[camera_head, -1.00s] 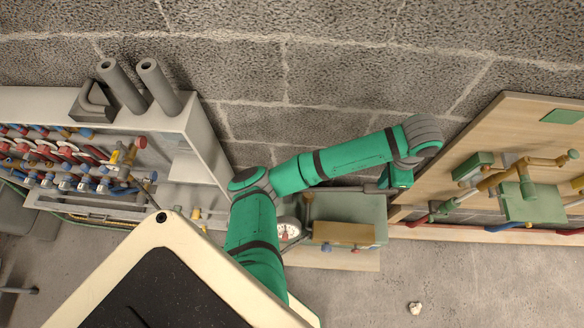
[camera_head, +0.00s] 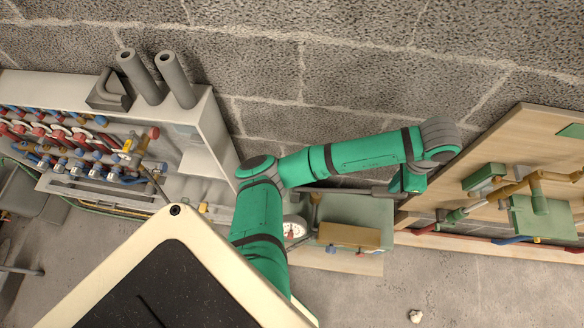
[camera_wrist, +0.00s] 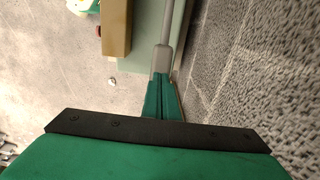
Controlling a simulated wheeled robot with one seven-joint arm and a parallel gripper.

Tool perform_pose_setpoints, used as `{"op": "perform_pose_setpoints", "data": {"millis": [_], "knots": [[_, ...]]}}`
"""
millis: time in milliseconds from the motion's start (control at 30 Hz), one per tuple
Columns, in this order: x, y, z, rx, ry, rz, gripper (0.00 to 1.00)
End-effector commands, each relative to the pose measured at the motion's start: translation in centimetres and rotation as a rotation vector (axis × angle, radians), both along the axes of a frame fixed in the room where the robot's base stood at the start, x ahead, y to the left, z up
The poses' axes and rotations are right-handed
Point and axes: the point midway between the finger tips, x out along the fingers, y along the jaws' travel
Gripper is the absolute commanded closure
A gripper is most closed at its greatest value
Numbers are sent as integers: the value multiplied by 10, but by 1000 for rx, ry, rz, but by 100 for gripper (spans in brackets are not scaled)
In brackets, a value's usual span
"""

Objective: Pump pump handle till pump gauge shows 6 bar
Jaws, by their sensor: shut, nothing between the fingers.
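The pump is a pale green box (camera_head: 362,211) with a tan block (camera_head: 349,235) on its front, low against the wall right of my arm. The pump gauge (camera_head: 293,230) is a white round dial with red marks, partly hidden by my arm; its reading is too small to tell. The pump handle (camera_head: 350,190) is a grey bar running across above the box. My gripper (camera_head: 403,188) is shut at the handle's right end. In the wrist view its green fingertips (camera_wrist: 161,80) meet or overlap the handle's thick grey end (camera_wrist: 162,58); I cannot tell if they touch.
A wooden board (camera_head: 520,150) with pipes and valves stands at right. A grey manifold cabinet (camera_head: 215,150) with red and blue valves stands at left. The rough block wall (camera_head: 350,60) is close behind the arm. A small pale lump (camera_head: 416,316) lies on otherwise open floor.

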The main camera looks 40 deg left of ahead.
Motion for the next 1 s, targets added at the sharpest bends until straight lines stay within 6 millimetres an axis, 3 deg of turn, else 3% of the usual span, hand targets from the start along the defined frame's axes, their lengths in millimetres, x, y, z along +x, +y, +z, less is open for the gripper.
{"op": "perform_pose_setpoints", "data": {"millis": [1000], "knots": [[-1,3,-44,1,3,6,100]]}}
